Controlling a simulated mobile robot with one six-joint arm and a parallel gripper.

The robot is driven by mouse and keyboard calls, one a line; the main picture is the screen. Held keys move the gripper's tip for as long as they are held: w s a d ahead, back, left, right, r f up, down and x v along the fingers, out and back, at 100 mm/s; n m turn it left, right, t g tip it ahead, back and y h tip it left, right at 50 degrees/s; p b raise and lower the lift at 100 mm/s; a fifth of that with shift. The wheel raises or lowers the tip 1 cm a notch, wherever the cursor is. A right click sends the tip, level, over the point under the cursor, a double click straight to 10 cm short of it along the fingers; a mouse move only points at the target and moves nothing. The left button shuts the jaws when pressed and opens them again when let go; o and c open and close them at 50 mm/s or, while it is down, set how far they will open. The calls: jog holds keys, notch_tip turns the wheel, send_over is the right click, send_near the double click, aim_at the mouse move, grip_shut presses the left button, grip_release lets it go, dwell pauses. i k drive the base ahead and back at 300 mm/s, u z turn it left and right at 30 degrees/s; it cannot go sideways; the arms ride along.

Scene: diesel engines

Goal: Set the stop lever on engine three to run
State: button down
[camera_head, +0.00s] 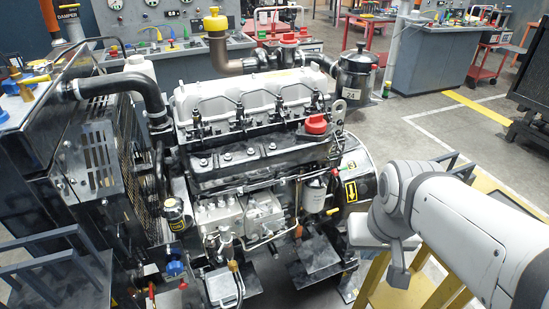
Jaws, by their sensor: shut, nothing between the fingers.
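A diesel engine (250,150) with a pale rocker cover fills the middle of the view. A small green marking that looks like a 3 (348,168) sits at its right end, by a black and yellow arrow label. My gripper (398,272) hangs at the end of my pale arm, right of the engine. Its grey fingers look shut and empty, apart from the engine.
A radiator with a guard (100,160) and dark rails stand left of the engine. A yellow stand (385,285) is under my arm. Grey workbenches (430,60) stand behind. Open floor (450,125) lies at the right. A red cap (316,124) tops the engine.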

aim_at(269, 210)
jog(key=k, duration=1.35)
jog(key=u, duration=0.45)
jog(key=i, duration=1.9)
jog(key=z, duration=0.75)
